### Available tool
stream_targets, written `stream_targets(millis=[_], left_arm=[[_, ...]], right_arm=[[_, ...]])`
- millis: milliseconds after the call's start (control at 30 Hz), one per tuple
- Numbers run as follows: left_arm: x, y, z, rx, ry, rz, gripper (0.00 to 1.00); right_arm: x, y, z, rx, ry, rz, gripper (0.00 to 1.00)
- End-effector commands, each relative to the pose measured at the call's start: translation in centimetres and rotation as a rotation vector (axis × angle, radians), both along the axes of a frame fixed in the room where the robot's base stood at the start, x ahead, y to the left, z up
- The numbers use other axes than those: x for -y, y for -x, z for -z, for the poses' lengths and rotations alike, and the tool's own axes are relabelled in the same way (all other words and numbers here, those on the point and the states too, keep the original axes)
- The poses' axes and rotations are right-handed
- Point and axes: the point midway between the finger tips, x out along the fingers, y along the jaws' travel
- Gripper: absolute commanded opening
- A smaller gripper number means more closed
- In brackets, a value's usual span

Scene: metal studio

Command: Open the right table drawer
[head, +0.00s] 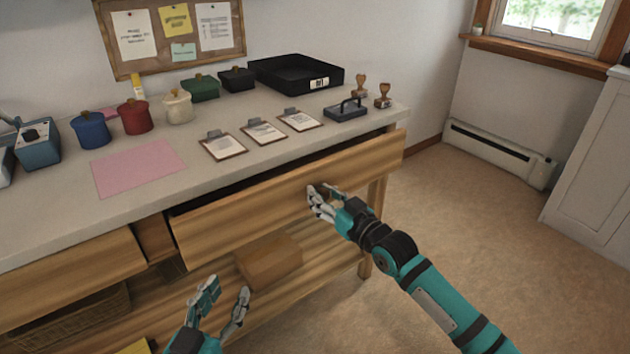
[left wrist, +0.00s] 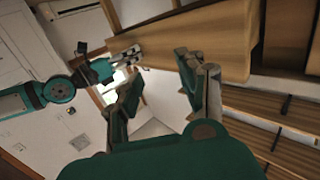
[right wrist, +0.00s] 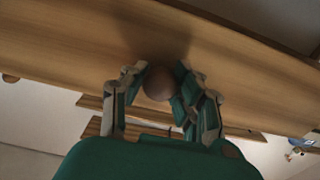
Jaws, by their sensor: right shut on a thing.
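The right table drawer (head: 245,212) has a wooden front that stands out from the table, with a dark gap behind its top edge. Its round brown knob (right wrist: 159,83) sits between the fingers of my right gripper (right wrist: 158,78) in the right wrist view. In the head view my right gripper (head: 325,194) is at the middle of the drawer front, shut on the knob, which its fingers mostly hide. My left gripper (head: 226,290) is open and empty, in front of and below the drawer. The drawer front (left wrist: 200,38) also shows in the left wrist view.
The left drawer (head: 75,280) is beside the right one. A brown box (head: 268,262) and a basket (head: 70,315) are on the lower shelf. Clipboards (head: 265,131), a black tray (head: 290,82) and pots stand on the tabletop. The floor to the right is clear.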

Motion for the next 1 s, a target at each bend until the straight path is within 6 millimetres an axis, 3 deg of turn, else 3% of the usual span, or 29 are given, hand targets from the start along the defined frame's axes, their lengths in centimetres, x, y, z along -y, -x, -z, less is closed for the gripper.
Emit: stream_targets(millis=[167,300,500,633,900,1000], left_arm=[[-1.5,2.2,5.5,-0.342,-0.084,-0.022,0.4],[-2.9,5.4,9.2,-0.598,-0.143,-0.041,0.4],[-5.1,11.6,12.9,-0.953,-0.219,-0.065,0.4],[-6.4,16.1,13.9,-1.168,-0.261,-0.079,0.4],[-6.5,16.3,12.0,-1.178,-0.263,-0.079,0.4],[-6.3,15.5,15.1,-1.2,-0.267,-0.076,0.4]], right_arm=[[1.3,1.7,-0.2,-0.004,0.003,0.0,0.0],[2.2,3.0,-0.2,-0.003,0.004,0.0,0.0],[3.5,4.9,-0.2,-0.005,0.002,0.0,0.0],[4.5,6.2,-0.2,-0.005,0.002,0.0,0.0],[6.5,9.1,-0.2,-0.004,0.003,-0.001,0.0],[7.3,10.2,-0.2,-0.004,0.003,-0.001,0.0]])
